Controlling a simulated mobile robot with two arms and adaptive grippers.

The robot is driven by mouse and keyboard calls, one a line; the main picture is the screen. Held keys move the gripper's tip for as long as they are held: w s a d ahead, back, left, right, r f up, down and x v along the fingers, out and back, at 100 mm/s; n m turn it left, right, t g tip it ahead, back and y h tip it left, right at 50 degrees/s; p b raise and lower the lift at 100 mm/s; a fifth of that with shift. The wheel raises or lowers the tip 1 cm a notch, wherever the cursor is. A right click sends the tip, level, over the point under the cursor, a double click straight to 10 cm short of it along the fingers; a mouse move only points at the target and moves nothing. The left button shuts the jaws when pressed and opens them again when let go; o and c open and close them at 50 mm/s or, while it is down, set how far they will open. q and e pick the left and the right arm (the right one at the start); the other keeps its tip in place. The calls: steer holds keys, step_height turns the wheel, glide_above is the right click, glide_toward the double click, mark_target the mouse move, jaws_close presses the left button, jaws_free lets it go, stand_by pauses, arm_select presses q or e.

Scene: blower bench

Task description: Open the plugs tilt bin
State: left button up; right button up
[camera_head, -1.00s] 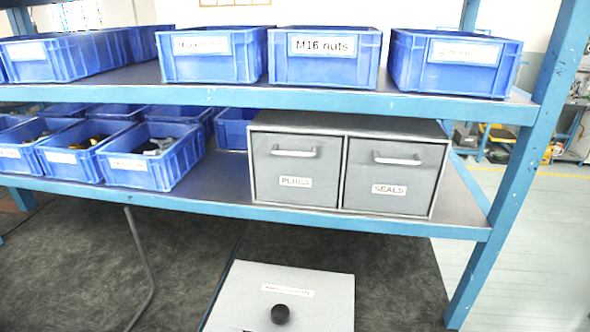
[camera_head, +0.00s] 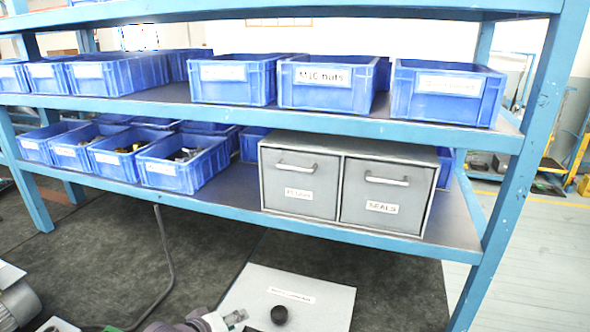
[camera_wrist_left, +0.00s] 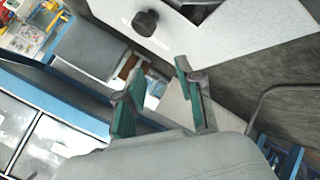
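The plugs tilt bin (camera_head: 300,183) is the left of two grey fronts in a grey cabinet on the lower shelf. It has a light bar handle (camera_head: 296,168) near its top and a white label. Its front looks closed, flush with the seals bin (camera_head: 387,195) to its right. My left gripper (camera_head: 236,318) shows only partly at the bottom edge of the head view, below the shelf and apart from the bin. In the left wrist view its two green-padded fingers (camera_wrist_left: 156,98) are spread with nothing between them. My right gripper is in neither view.
Blue crates (camera_head: 185,162) stand left of the cabinet, and more (camera_head: 330,86) on the shelf above. The lower shelf's blue front edge (camera_head: 220,207) runs below the bin. A pale board (camera_head: 325,296) with a black knob (camera_head: 279,315) lies below. Space before the bin looks clear.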

arm_select(q)
steer(key=w+d+r+n+t+h, duration=0.1)
steer(key=w+r, duration=0.2)
steer(key=r, duration=0.6)
steer(key=w+d+r+n+t+h, duration=0.1)
steer(key=w+r+n+h, duration=0.15)
steer(key=r, duration=0.55)
steer(key=n+h, duration=0.2)
glide_toward(293, 170)
steer(key=shift+t, duration=0.3)
steer(key=p+x, duration=0.5)
steer(key=x, duration=0.3)
steer(key=shift+w+d+f, duration=0.15)
steer(key=shift+d, duration=0.05)
steer(key=shift+w+d+f, duration=0.15)
steer(key=shift+w+d, duration=0.15)
steer(key=shift+d, duration=0.05)
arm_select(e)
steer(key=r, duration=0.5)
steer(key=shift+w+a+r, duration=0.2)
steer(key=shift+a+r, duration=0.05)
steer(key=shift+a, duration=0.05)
arm_select(q)
jaws_close()
